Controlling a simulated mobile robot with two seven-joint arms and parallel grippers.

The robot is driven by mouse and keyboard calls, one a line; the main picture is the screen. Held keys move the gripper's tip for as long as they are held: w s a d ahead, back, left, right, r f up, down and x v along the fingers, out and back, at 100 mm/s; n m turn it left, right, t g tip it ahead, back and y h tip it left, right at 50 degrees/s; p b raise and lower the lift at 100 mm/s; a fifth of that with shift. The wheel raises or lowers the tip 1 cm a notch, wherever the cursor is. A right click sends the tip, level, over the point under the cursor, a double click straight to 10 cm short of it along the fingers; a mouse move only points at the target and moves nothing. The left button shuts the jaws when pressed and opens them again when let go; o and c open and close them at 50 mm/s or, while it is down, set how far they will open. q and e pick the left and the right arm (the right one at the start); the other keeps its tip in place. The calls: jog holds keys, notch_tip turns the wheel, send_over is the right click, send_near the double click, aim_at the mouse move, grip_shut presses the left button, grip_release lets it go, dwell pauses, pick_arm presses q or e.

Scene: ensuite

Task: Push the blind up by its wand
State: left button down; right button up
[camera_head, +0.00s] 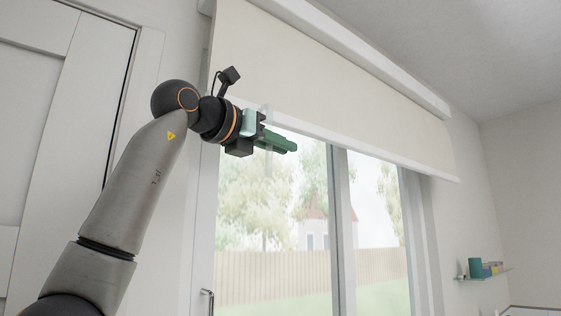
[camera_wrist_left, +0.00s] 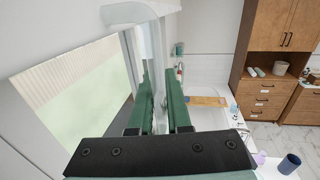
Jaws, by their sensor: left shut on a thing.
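The cream roller blind (camera_head: 330,80) hangs over the upper part of the window, with its pale bottom rail running across the panes. A clear, see-through wand (camera_head: 268,168) hangs near the blind's left end. My left gripper (camera_head: 285,145) is at the wand, just below the blind's bottom edge, and its green fingers are shut on it. In the left wrist view, the two green fingers (camera_wrist_left: 162,95) stand close together with the clear wand (camera_wrist_left: 143,15) at them. The exact contact is partly hidden. My right gripper is out of view.
The window (camera_head: 290,215) shows a fence and trees outside, with a handle (camera_head: 207,302) at its lower left. A panelled door (camera_head: 60,130) is at the left. A small shelf (camera_head: 485,273) holds items at the right. Wooden cabinets (camera_wrist_left: 270,75) show in the left wrist view.

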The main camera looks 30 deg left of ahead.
pick_arm(q)
jog(key=shift+r, duration=0.85)
jog(key=c, duration=0.9)
grip_release()
jog(key=shift+o, duration=0.2)
jog(key=shift+s, duration=0.1)
jog(key=s+a+b, duration=0.2)
jog(key=s+b, duration=0.1)
jog(key=s, duration=0.9)
jog(key=shift+a, duration=0.25)
